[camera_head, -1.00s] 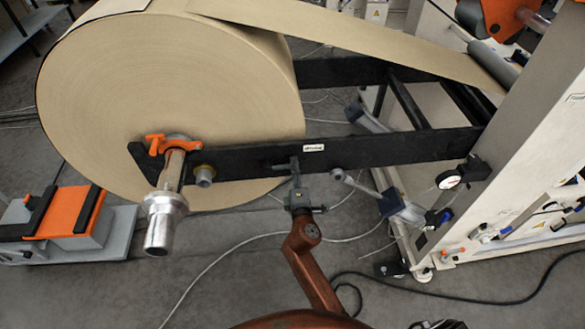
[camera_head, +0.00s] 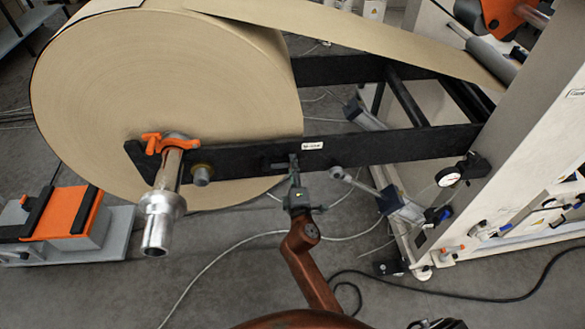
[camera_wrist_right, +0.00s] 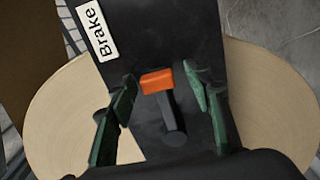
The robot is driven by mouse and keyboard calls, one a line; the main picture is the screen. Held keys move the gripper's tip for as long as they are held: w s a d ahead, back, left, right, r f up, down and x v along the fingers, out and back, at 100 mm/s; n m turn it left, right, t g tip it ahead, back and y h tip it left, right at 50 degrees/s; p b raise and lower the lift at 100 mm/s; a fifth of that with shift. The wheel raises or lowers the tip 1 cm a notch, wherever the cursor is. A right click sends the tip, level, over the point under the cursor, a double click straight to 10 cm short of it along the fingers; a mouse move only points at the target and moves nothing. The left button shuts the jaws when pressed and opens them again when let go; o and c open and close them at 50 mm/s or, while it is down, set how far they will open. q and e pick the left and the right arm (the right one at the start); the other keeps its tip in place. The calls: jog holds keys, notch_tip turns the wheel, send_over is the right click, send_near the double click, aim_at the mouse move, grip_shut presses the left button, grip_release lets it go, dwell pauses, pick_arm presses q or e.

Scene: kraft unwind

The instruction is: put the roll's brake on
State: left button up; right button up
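The brake lever's orange grip (camera_wrist_right: 157,82) shows in the right wrist view on a dark stem that runs down to a round pivot on the black arm. A white "Brake" label (camera_wrist_right: 97,31) is at its upper left. My right gripper (camera_wrist_right: 160,77) is open, its green fingers on either side of the orange grip with gaps visible. In the head view, my right gripper (camera_head: 294,162) is at the front of the black arm (camera_head: 380,147), and the lever cannot be made out there. The large kraft roll (camera_head: 165,85) stands behind the arm. My left gripper is not in view.
An orange clamp (camera_head: 168,142) and a metal shaft end (camera_head: 162,218) stick out left of my right gripper. A pneumatic cylinder (camera_head: 392,197) and the machine's pale frame (camera_head: 500,150) are to the right. Cables lie on the floor.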

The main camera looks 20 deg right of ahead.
notch_tip(320, 180, up, 10)
jog(key=shift+r, duration=0.1)
dwell(0.6)
